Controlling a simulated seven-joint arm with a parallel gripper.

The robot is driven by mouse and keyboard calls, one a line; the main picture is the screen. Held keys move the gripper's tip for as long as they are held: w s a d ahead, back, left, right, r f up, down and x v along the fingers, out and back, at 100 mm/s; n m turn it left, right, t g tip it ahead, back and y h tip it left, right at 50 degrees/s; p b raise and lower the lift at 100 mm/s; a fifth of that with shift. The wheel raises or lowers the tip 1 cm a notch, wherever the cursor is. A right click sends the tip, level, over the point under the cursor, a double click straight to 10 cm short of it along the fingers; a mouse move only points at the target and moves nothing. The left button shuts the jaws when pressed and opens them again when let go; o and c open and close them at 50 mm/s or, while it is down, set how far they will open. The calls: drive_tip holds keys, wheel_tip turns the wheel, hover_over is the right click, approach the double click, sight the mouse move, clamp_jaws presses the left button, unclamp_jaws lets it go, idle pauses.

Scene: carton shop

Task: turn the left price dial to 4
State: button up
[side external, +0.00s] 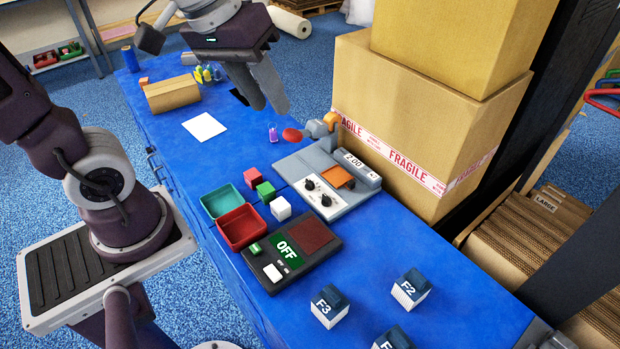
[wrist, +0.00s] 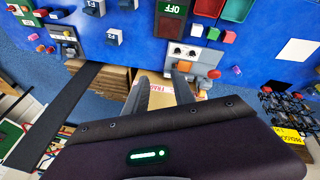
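The grey pricing machine (side external: 345,212) stands on the blue bench beside the big carton. Two black dials sit on its white panel: the left one (side external: 309,185) and the right one (side external: 326,200). Their pointer settings are too small to read. Its display (side external: 355,161) appears to read 2 00. In the wrist view the machine (wrist: 207,57) is upside down beyond my fingers, with both dials visible. My gripper (side external: 267,107) is up over the far part of the bench, behind and left of the machine, well apart from the dials. Its fingers (wrist: 163,74) are apart with nothing between them.
A black box reading OFF (side external: 288,285), red (side external: 243,228) and green (side external: 222,201) trays and small cubes lie near the machine. Stacked FRAGILE cartons (side external: 420,120) stand close on the right. Several F-labelled blocks (side external: 330,306) lie in front.

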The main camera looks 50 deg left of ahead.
drive_tip(key=w+a+f+n+g, duration=0.25)
drive_tip(key=w+f+n, duration=0.35)
drive_tip(key=w, duration=0.5)
drive_tip(key=n+g, duration=0.2)
drive_tip(key=n, duration=0.5)
hover_over(310, 180)
wheel_tip(310, 180, down, 22)
drive_tip(key=shift+n+y, duration=0.4)
wheel_tip(310, 180, down, 9)
drive_tip(key=shift+r, duration=0.1)
drive_tip(key=shift+f, duration=0.3)
drive_tip(key=shift+c, duration=0.4)
clamp_jaws()
